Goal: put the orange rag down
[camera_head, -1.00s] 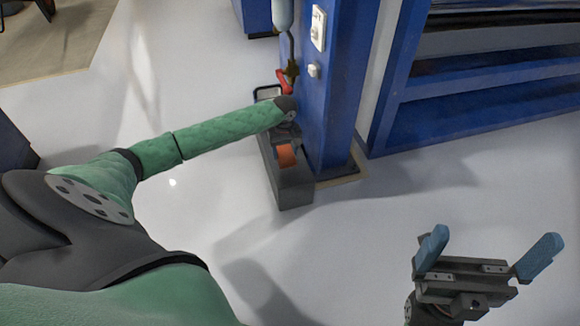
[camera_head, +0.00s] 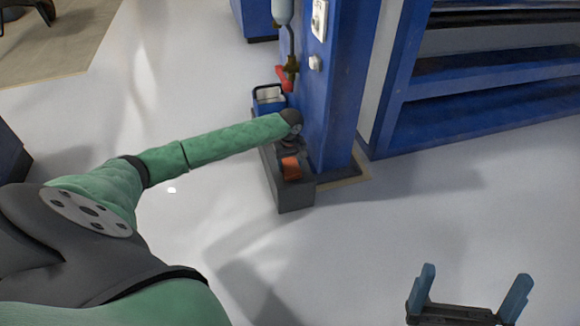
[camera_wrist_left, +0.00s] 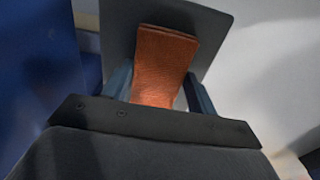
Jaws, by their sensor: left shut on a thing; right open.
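The orange rag (camera_head: 291,168) shows at the end of my left arm, over a dark grey box-like stand (camera_head: 295,195) beside the blue column. In the left wrist view the rag (camera_wrist_left: 163,65) is between the two blue fingers of my left gripper (camera_wrist_left: 157,92), which is shut on it. The grey surface (camera_wrist_left: 213,38) lies behind the rag there. I cannot tell whether the rag touches it. In the head view the left fingers are mostly hidden by the wrist. My right gripper (camera_head: 466,297) is open and empty over the floor at the bottom right.
A blue column (camera_head: 335,90) stands right beside the stand, with a red-handled valve (camera_head: 285,78) on it. A small blue container (camera_head: 268,98) is at the stand's far end. Blue shelving (camera_head: 480,75) is at the upper right. The pale floor (camera_head: 420,220) between is clear.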

